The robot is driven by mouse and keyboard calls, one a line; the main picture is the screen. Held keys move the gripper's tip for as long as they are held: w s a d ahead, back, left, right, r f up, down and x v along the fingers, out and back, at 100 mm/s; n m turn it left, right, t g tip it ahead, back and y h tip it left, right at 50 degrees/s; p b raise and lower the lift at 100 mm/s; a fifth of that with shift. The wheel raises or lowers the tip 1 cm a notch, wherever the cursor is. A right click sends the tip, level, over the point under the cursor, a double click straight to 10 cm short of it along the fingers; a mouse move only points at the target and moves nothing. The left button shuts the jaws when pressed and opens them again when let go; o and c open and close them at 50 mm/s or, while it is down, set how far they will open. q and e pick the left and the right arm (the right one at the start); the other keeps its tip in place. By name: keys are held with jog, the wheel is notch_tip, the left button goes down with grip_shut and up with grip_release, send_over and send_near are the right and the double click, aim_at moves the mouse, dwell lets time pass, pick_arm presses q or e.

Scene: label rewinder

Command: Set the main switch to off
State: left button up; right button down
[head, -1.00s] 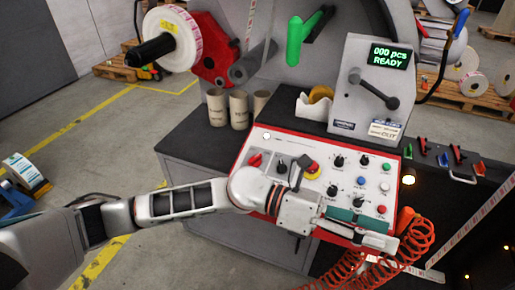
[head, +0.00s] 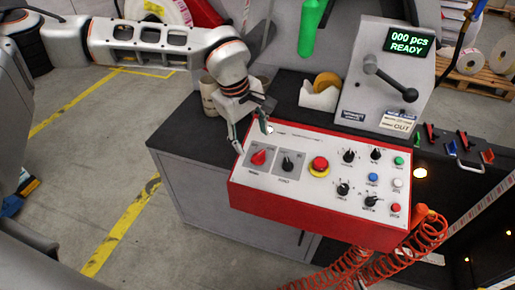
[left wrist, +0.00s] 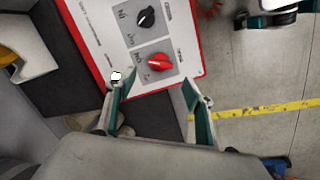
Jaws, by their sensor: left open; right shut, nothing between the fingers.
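The main switch is a red rotary knob (head: 259,158) on a grey plate at the left end of the red-edged control panel (head: 240,197). In the left wrist view the red knob (left wrist: 159,61) shows just beyond my fingertips. My left gripper (head: 252,137) is open and empty at the panel's left back corner, its fingers apart from the knob. The gripper also shows in the left wrist view (left wrist: 155,84). My right gripper (left wrist: 272,18) shows partly at that view's top right, shut and away from the panel.
A black knob (head: 287,162) sits right beside the red one, then a red emergency button (head: 320,164) on yellow. More knobs and coloured buttons fill the panel's right. Cardboard cores (head: 209,97) stand behind my left gripper. Orange coiled hose (head: 345,265) hangs in front.

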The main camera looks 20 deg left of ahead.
aim_at(257, 154)
pick_arm(q)
jog(key=x, duration=0.7)
jog(key=shift+f, duration=0.35)
jog(key=c, duration=1.1)
